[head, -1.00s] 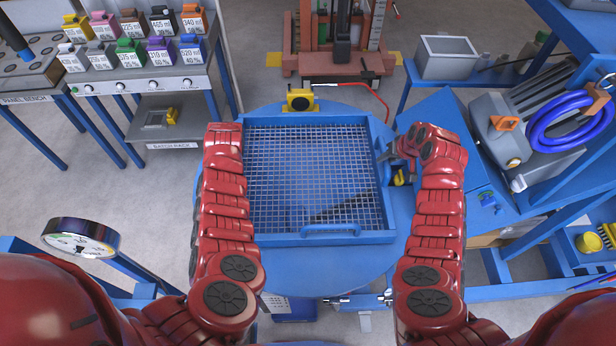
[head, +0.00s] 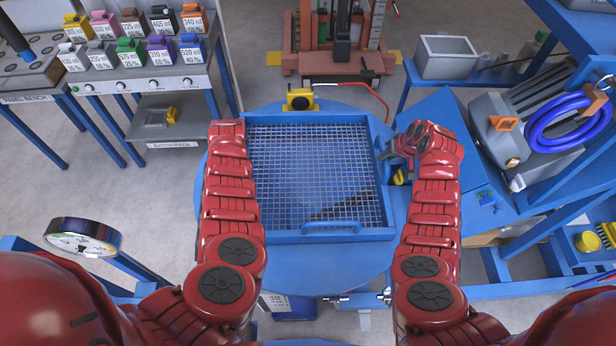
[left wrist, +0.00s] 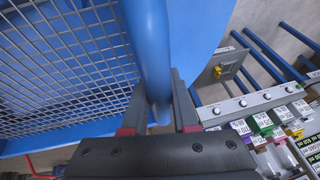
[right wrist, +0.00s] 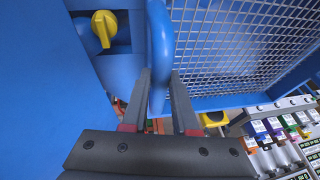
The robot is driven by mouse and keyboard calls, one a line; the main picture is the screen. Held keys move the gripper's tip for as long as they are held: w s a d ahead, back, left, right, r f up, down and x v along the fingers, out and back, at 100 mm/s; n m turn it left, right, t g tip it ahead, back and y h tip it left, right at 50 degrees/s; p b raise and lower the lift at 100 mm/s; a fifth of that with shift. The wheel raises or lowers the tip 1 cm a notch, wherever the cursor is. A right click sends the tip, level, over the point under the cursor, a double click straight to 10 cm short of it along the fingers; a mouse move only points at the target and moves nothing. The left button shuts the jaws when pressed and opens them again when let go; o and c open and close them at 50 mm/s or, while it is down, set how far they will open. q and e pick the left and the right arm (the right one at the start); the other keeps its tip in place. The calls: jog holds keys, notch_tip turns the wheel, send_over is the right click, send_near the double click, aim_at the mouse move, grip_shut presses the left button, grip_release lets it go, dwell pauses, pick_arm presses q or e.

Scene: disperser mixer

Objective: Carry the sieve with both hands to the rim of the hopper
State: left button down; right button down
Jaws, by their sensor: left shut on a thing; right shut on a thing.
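The sieve, a square blue frame (head: 278,239) with a wire mesh, lies roughly level in the middle of the head view. It is over the round blue hopper (head: 300,272); I cannot tell whether it touches the rim. My left gripper (left wrist: 158,108) is shut on the sieve's left handle (left wrist: 146,40), as the left wrist view shows; in the head view my forearm hides it. My right gripper (right wrist: 158,103) is shut on the right handle (right wrist: 158,40). In the head view its fingers show at the sieve's right side (head: 396,147).
A yellow block (head: 300,99) with a red cable stands behind the sieve. A blue cabinet with a yellow knob (right wrist: 104,30) is close by my right gripper. A dial gauge (head: 82,238) is at front left. A dosing rack (head: 150,80) stands back left.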

pick_arm(q)
jog(key=shift+a, duration=0.1)
pick_arm(e)
jog(key=shift+w, duration=0.1)
pick_arm(q)
jog(key=shift+w+f, duration=0.1)
jog(key=shift+f, duration=0.3)
pick_arm(e)
jog(key=shift+f, duration=0.35)
pick_arm(q)
jog(key=c, duration=1.1)
grip_release()
jog(key=shift+f, duration=0.1)
pick_arm(e)
jog(key=c, duration=1.1)
grip_release()
jog(key=shift+f, duration=0.15)
pick_arm(q)
jog(key=o, duration=0.4)
jog(key=shift+s, duration=0.25)
pick_arm(e)
jog(key=o, duration=0.4)
jog(key=shift+s, duration=0.25)
pick_arm(q)
jog(key=shift+w, duration=0.1)
pick_arm(e)
jog(key=shift+w, duration=0.1)
